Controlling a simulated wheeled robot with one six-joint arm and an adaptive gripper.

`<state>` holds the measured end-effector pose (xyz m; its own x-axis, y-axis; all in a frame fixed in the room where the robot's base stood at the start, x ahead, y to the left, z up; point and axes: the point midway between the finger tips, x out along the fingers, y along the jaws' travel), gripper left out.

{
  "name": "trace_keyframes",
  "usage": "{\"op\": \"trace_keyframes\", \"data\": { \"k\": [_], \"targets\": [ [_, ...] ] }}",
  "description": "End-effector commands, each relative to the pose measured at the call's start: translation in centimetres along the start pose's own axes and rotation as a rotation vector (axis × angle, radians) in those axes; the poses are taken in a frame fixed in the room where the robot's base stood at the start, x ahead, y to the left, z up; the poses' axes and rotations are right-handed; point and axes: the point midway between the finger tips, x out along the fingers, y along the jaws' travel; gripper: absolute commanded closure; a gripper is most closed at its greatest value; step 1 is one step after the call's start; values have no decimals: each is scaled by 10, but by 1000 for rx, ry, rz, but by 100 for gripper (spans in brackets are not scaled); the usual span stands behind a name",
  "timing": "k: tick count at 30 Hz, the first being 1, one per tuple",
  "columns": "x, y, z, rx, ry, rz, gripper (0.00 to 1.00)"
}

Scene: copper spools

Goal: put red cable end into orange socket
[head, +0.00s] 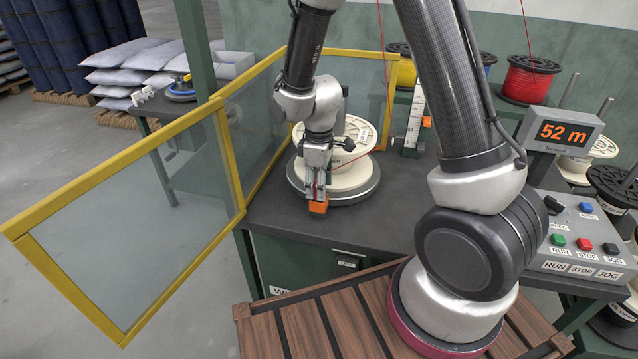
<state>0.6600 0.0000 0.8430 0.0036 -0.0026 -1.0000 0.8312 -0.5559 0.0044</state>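A thin red cable (381,60) hangs from above, then runs left across the pale spool (352,177) to my gripper (317,190). My gripper points down at the front left of the spool, with its fingers close together around the red cable end, which is mostly hidden between them. An orange block (318,207), which looks like the orange socket, is right below the fingertips near the table's front edge. I cannot tell whether the cable end is inside it or just above it.
Yellow-framed clear guard panels (130,210) stand left and behind. A white scale post (414,120) with an orange slider stands right of the spool. A control box (580,240) and a 52 m display (562,134) are at right. The dark table front (370,236) is clear.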

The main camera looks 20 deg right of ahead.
Motion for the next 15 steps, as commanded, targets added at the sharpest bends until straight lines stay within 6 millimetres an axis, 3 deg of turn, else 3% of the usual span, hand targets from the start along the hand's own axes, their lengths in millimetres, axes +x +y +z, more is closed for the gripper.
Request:
{"op": "trace_keyframes", "data": {
  "k": [8, 11, 15],
  "targets": [
    [-2, 0, 0, 0, 0, 0, 50],
    [-12, 1, -1, 0, 3, 2, 50],
    [-40, 1, -1, 0, 5, 4, 50]
  ]
}}
